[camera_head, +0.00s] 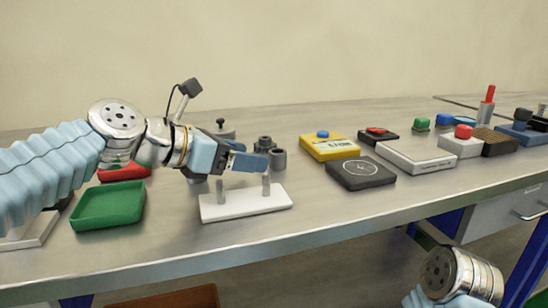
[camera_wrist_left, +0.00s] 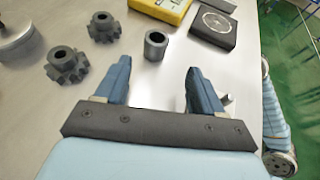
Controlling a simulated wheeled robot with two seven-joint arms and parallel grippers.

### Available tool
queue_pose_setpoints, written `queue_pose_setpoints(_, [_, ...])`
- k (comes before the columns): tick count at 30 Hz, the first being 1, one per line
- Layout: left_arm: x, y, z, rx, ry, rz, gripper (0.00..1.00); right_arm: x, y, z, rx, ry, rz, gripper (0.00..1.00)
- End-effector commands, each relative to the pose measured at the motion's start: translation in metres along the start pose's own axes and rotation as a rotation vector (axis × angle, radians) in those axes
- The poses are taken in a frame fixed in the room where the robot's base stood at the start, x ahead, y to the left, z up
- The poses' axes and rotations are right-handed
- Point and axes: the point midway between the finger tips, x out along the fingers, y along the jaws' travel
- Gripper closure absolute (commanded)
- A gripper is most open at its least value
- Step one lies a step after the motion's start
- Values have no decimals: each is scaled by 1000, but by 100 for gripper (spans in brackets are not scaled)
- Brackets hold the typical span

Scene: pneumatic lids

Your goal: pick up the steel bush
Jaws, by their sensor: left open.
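The steel bush (camera_head: 279,160) is a short dark grey hollow cylinder standing upright on the bench, just beyond my left gripper's tips. It also shows in the left wrist view (camera_wrist_left: 155,46), with its open bore facing up. My left gripper (camera_wrist_left: 156,72) is open and empty. In the wrist view the bush appears ahead of the gap between its two blue fingers, apart from both. In the head view the left gripper (camera_head: 252,162) hangs above the bench, over the back of a white block. My right arm shows at the lower right, its gripper out of frame.
Two dark gears (camera_wrist_left: 67,65) (camera_wrist_left: 104,27) stand left of the bush in the wrist view. A white block with two upright pegs (camera_head: 245,204) lies below the gripper. A green tray (camera_head: 108,205) is left; a yellow meter (camera_head: 329,148) and black pad (camera_head: 360,173) are right.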

Motion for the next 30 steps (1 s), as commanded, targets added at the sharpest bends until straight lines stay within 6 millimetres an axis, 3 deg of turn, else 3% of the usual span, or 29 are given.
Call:
queue_pose_setpoints(3, [21, 0, 2, -1, 1, -3, 32, -5, -3, 1, -2, -2, -2, 57])
queue_pose_setpoints(11, [45, 2, 6, 0, -1, -3, 32, -12, -8, 2, -5, -5, -4, 57])
queue_pose_setpoints(18, [80, 7, 12, 2, 0, -3, 32, -23, -13, 2, -7, -7, -6, 57])
queue_pose_setpoints(27, [87, 8, 10, 2, -1, 1, 32, -23, -13, 2, -7, -7, -6, 57])
queue_pose_setpoints(30, [87, 8, 10, 2, -1, 1, 47, -23, -13, 2, -7, -7, -6, 57])
